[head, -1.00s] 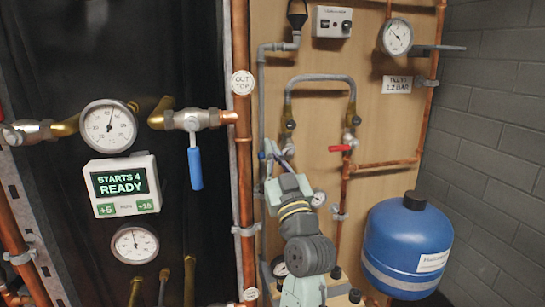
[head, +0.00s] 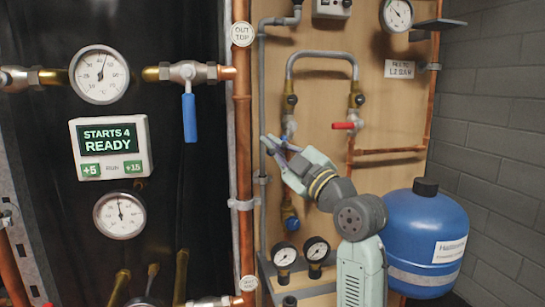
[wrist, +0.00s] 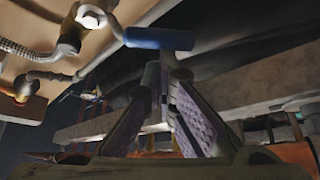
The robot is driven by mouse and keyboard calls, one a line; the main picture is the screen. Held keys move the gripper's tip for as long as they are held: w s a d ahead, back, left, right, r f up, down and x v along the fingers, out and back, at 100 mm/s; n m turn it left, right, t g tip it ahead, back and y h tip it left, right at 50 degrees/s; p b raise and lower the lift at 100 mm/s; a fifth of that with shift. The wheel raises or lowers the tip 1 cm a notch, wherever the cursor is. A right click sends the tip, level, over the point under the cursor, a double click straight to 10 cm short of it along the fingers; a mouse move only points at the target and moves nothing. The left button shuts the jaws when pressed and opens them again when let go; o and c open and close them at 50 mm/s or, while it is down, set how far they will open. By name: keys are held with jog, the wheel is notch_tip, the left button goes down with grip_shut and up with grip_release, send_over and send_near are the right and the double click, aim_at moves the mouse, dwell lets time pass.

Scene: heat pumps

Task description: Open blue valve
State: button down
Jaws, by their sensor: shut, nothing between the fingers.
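A small valve with a blue handle (head: 288,131) sits on the left leg of the grey pipe loop, mostly hidden in the head view. A blue handle (wrist: 160,39) lies crosswise just beyond my fingertips in the wrist view, beside a pale nut. My gripper (head: 267,147) is near the left leg of the loop. The wrist view shows my gripper (wrist: 166,62) shut and empty, just below the handle; whether it touches cannot be told. A larger blue lever (head: 189,117) hangs straight down from a valve on the left pipe, away from my gripper.
A red lever (head: 344,126) sits on the loop's right leg. A vertical copper pipe (head: 242,130) stands left of my gripper. Two gauges (head: 316,250) are below, and a blue tank (head: 420,235) stands at the right.

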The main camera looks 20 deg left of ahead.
jog(key=d+f+n+g, duration=0.1)
jog(key=n, duration=0.1)
jog(key=w+d+f+n+g+h+b, duration=0.1)
jog(key=n, duration=0.2)
jog(key=w+d+f+n+g+h, duration=0.1)
jog(key=n, duration=0.1)
jog(key=shift+w+n+g, duration=0.15)
jog(key=shift+n+g, duration=0.15)
jog(key=shift+n, duration=0.1)
jog(key=shift+d+f, duration=0.1)
dwell(0.5)
